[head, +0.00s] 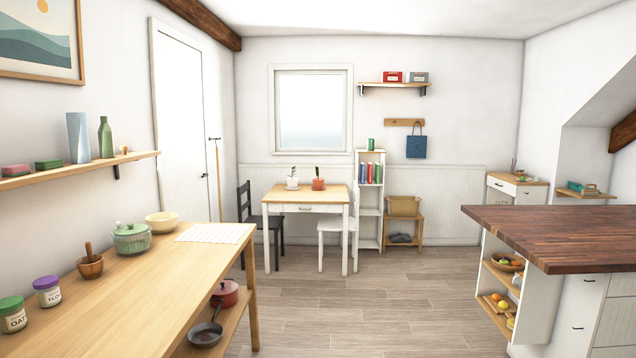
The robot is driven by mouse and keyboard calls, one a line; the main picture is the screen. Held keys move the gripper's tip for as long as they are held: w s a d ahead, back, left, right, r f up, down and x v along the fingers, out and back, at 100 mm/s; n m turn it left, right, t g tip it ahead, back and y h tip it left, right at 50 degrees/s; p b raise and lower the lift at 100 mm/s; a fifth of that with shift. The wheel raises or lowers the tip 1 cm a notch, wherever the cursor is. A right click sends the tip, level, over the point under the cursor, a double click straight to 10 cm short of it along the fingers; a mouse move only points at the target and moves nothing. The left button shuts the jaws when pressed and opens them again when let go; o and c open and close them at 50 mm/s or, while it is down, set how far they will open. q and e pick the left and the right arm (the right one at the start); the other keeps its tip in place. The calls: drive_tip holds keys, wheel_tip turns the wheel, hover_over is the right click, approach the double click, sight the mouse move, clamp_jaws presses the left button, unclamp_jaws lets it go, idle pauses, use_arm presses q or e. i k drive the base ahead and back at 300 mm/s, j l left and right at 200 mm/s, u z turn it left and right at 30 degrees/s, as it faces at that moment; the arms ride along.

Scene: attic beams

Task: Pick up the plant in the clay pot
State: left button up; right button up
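A small plant in an orange-brown clay pot (318,184) stands on a wooden-topped table (275,196) under the window, across the room. A second small plant in a white pot (292,183) stands to its left on the same table. The two pots are apart. Neither of my grippers shows in the head view.
A long wooden counter (180,270) with jars and bowls runs along the left. A dark wood-topped island (560,228) stands at the right. A black chair (262,221) and a white chair (332,226) stand by the table. The floor (370,295) between is clear.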

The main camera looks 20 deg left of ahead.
sight(318, 182)
drive_tip(key=i+u, duration=0.5)
drive_tip(key=i, duration=0.7)
drive_tip(key=i+l+u, duration=0.15)
drive_tip(key=i, duration=2.5)
